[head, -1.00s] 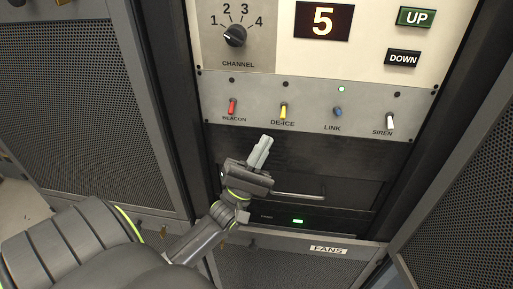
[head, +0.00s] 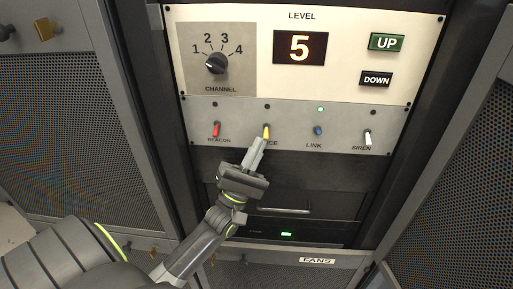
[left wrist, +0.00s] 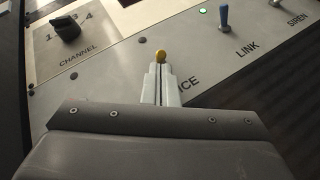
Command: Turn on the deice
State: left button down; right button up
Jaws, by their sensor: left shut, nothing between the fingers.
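The yellow DE-ICE toggle switch (head: 266,131) sits on the grey switch strip, between the red BEACON switch and the blue LINK switch. The small lamp above it (head: 267,106) is dark. My left gripper (head: 258,142) is shut and empty, its fingertips just below the yellow switch and covering part of its label. In the left wrist view the yellow switch tip (left wrist: 160,57) shows right at the end of the closed fingers (left wrist: 160,68); whether they touch cannot be told. My right gripper is not in view.
The red BEACON switch (head: 216,129), blue LINK switch (head: 318,130) and white SIREN switch (head: 367,138) stand in the same row. The LINK lamp (head: 320,109) is lit green. Above are the channel knob (head: 216,63), a display reading 5 (head: 300,47) and UP (head: 387,42) and DOWN (head: 375,79) buttons.

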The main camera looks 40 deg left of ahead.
pick_arm(q)
jog(key=shift+s+d+r+n+y+p, duration=0.1)
jog(key=shift+s+r+n+y+p, duration=0.1)
jog(key=shift+n+y+p, duration=0.35)
jog(key=n+g+y+p, duration=0.1)
jog(key=n+p, duration=0.1)
jog(key=r+n+g+y+p, duration=0.1)
jog(key=n+g+y+p, duration=0.1)
jog(key=s+n+g+y+p, duration=0.1)
jog(key=n+y+p, duration=0.1)
jog(key=shift+d+r, duration=0.35)
jog(key=shift+r, duration=0.05)
jog(key=shift+f, duration=0.1)
